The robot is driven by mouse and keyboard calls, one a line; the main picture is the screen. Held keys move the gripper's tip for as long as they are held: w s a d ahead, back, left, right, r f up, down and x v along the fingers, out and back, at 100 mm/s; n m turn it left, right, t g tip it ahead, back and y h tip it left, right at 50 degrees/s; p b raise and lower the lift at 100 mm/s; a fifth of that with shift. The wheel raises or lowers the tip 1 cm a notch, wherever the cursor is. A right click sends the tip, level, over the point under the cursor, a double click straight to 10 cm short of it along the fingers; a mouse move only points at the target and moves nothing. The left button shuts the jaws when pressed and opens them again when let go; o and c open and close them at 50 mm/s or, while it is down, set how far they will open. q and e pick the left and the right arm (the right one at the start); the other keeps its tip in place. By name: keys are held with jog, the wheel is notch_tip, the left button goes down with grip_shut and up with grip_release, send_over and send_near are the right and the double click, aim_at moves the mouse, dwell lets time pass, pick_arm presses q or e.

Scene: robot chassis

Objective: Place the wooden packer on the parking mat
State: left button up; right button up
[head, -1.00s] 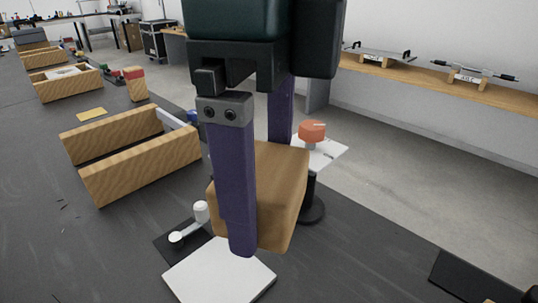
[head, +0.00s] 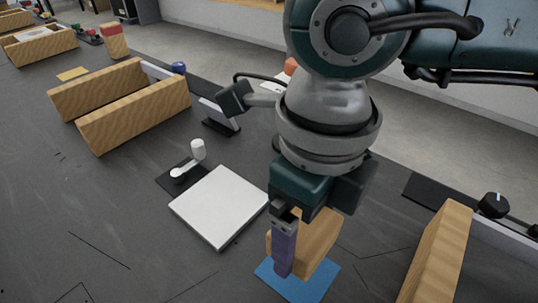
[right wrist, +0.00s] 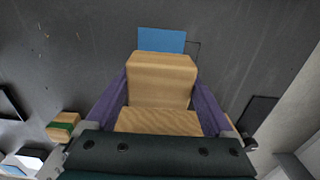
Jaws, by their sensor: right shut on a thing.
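The wooden packer (head: 321,236) is a plain light-brown block. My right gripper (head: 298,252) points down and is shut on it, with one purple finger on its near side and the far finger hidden. In the right wrist view the packer (right wrist: 160,80) sits between both purple fingers. The blue parking mat (head: 312,288) lies flat on the dark table, partly covered in view by the finger and the packer. In the right wrist view the mat (right wrist: 162,38) shows just beyond the packer's edge. I cannot tell whether the packer touches it. My left gripper is not in view.
A white square plate (head: 218,207) lies left of the mat, beside a small white-knobbed lever (head: 190,165). A wooden-walled holder (head: 135,118) stands farther left. A wooden wall (head: 436,258) stands to the right of the mat. The table's front left is clear.

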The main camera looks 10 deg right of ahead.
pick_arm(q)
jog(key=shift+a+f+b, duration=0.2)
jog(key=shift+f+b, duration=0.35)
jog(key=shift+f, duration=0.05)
pick_arm(e)
notch_tip(320, 180, down, 7)
jog(key=shift+r, duration=0.15)
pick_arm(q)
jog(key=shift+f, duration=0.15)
pick_arm(e)
jog(key=o, duration=1.2)
jog(key=shift+c, duration=0.2)
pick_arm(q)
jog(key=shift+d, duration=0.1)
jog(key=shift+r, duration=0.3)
pick_arm(e)
jog(key=shift+r, duration=0.2)
notch_tip(320, 180, up, 11)
jog(key=shift+f+p, duration=0.15)
jog(key=shift+p, duration=0.6)
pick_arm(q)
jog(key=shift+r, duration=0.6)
pick_arm(e)
jog(key=shift+r, duration=0.5)
